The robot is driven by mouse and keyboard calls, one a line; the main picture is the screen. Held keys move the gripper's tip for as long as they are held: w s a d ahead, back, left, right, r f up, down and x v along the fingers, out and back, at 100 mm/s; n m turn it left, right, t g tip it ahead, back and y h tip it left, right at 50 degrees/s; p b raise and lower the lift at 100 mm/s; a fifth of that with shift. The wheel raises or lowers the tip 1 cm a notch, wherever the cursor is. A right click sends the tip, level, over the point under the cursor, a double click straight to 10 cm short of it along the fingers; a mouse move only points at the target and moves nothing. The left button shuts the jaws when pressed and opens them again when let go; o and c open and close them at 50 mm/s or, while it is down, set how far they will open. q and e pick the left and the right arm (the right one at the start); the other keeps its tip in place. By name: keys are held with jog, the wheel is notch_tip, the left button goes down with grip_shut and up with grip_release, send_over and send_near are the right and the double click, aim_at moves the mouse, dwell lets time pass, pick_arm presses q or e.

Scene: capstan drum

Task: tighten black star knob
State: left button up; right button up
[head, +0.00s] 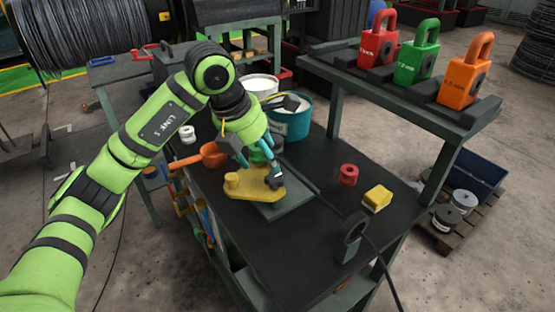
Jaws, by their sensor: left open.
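A yellow capstan base (245,187) sits on a grey plate (285,207) on the dark workbench. My left gripper (256,166) reaches down from above over this base. It is open, with one dark fingertip low at the right side of the base and the other finger higher at the left. A green part shows between the fingers. I cannot make out the black star knob; it may be hidden behind the gripper or blend with the dark fingers. I see nothing clearly held. My right gripper is not in view.
An orange cup-like piece (213,155) is left of the base. A teal bucket (292,122) stands behind. A rack (410,108) carries red, green and orange weights.

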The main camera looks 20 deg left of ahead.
aim_at(273, 178)
pick_arm(q)
jog(key=f, duration=0.2)
jog(key=d+f+p, duration=0.1)
jog(key=shift+s+f+p, duration=0.15)
jog(key=shift+f+p, duration=0.15)
jog(key=shift+f, duration=0.05)
jog(key=shift+w+x, duration=0.25)
jog(key=shift+x, duration=0.8)
jog(key=shift+f, duration=0.15)
jog(key=c, duration=1.1)
jog(key=shift+s, duration=0.2)
jog(key=shift+c, duration=0.6)
jog(key=shift+f+m+b, duration=0.1)
jog(key=shift+m+b, duration=0.3)
jog(key=shift+b, duration=0.2)
jog(key=shift+c, duration=0.2)
jog(key=o, duration=1.3)
jog(key=shift+c, duration=0.2)
jog(key=shift+w, duration=0.35)
jog(key=shift+s+r, duration=0.2)
jog(key=shift+r, duration=0.25)
jog(key=v, duration=1.1)
jog(key=shift+a, duration=0.2)
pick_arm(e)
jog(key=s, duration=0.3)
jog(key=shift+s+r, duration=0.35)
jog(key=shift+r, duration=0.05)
